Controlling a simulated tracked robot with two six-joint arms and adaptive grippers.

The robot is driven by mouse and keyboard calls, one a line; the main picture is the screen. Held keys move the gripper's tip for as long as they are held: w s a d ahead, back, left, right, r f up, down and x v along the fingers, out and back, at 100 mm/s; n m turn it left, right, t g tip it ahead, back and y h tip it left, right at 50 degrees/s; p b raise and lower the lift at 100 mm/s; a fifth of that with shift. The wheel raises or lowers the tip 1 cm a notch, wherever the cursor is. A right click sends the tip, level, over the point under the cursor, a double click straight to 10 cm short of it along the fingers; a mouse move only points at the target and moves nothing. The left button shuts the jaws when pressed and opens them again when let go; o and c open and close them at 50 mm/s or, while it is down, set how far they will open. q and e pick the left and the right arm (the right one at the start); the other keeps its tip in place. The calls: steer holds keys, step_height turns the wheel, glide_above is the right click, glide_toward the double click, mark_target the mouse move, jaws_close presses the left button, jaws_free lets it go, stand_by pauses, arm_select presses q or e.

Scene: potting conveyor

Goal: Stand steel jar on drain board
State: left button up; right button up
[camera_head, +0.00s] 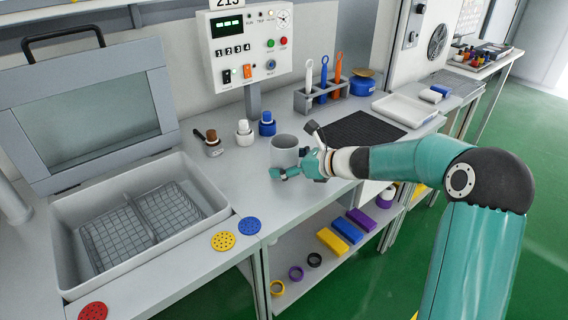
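The steel jar, a plain grey cylinder (284,146), stands upright on the grey worktop near its front edge. My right gripper (293,153) comes in from the right at the jar's right side. Its fingers are spread, one low in front of the jar and one raised at its right rear. Whether a finger touches the jar cannot be told. A black ribbed board (362,131), which looks like the drain board, lies flat and empty to the right, behind my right forearm, which hides its front edge. My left gripper is not in view.
Small bottles (245,133) stand left of the jar. A tool rack (322,96) stands behind, with a control box (246,48) on a post. A white tray (405,109) lies right of the board. A sink with wire baskets (140,225) is at left.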

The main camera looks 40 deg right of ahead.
steer(key=shift+r, duration=0.15)
steer(key=shift+s+d, duration=0.15)
steer(key=shift+s, duration=0.1)
steer(key=v, duration=1.1)
steer(key=shift+s+r+p, duration=0.1)
steer(key=shift+s+p, duration=0.1)
steer(key=shift+p, duration=0.1)
